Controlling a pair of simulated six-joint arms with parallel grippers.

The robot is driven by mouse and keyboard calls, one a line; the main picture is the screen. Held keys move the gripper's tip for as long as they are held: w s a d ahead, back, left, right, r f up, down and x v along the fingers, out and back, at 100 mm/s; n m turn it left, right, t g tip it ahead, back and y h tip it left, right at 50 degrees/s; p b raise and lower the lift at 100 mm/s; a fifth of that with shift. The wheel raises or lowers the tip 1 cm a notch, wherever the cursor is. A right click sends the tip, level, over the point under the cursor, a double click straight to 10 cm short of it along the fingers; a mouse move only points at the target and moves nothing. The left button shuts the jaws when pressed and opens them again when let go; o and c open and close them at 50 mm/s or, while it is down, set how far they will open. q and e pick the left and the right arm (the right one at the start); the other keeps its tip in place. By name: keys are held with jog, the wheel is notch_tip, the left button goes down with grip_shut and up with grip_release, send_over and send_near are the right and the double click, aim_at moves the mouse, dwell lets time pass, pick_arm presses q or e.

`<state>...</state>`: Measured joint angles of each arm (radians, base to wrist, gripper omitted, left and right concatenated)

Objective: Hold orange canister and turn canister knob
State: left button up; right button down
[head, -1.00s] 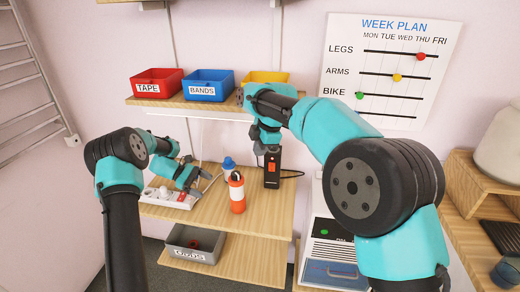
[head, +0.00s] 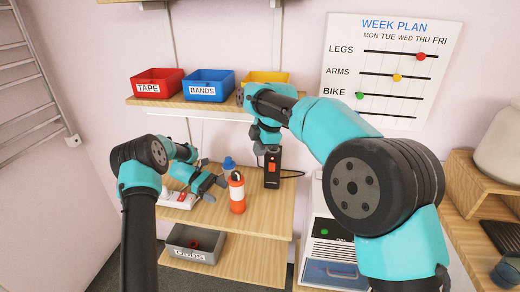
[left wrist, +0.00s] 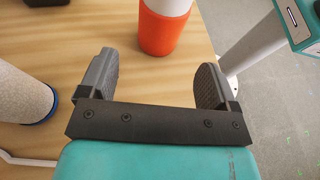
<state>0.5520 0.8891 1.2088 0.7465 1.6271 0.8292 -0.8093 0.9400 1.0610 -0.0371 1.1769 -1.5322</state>
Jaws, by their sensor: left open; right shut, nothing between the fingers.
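The orange canister (head: 237,200) stands upright on the wooden shelf, with a pale band and a dark top that holds no clear knob detail at this size. In the left wrist view its orange lower part and white band (left wrist: 160,28) lie ahead of my fingers, between their lines. My left gripper (head: 213,178) is open and empty, just left of the canister and apart from it. It also shows in the left wrist view (left wrist: 155,82). My right gripper (head: 271,146) is shut, above the canister to its right, close to a black device; its fingertips are hard to make out.
A blue-capped white bottle (head: 228,166) stands just behind the canister. The black device (head: 272,172) with an orange patch stands to the right. A white power strip (head: 178,200) lies left. A grey bin (head: 195,243) sits on the lower shelf. The shelf's front right is clear.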

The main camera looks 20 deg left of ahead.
aim_at(235, 202)
pick_arm(q)
jog(key=shift+x, duration=4.3)
jog(key=c, duration=0.8)
pick_arm(e)
jog(key=c, duration=1.6)
grip_release()
jog(key=o, duration=0.3)
jog(key=shift+s+a+m, duration=0.1)
jog(key=shift+a+m, duration=0.1)
jog(key=shift+m, duration=0.3)
jog(key=o, duration=0.6)
jog(key=m, duration=0.1)
jog(key=a+m, duration=0.1)
jog(key=m, duration=0.2)
jog(key=shift+s+a+f+t, duration=0.2)
jog(key=shift+s+t, duration=0.1)
jog(key=shift+t, duration=0.1)
jog(key=shift+c, duration=0.2)
jog(key=a+m, duration=0.1)
jog(key=m, duration=0.2)
jog(key=s+a+m+t, duration=0.1)
jog(key=m, duration=0.2)
jog(key=a+m, duration=0.1)
jog(key=m, duration=0.3)
jog(key=shift+s+a+f+t+y, duration=0.1)
jog(key=shift+s+f+t+y, duration=0.1)
jog(key=shift+s+t+y, duration=0.1)
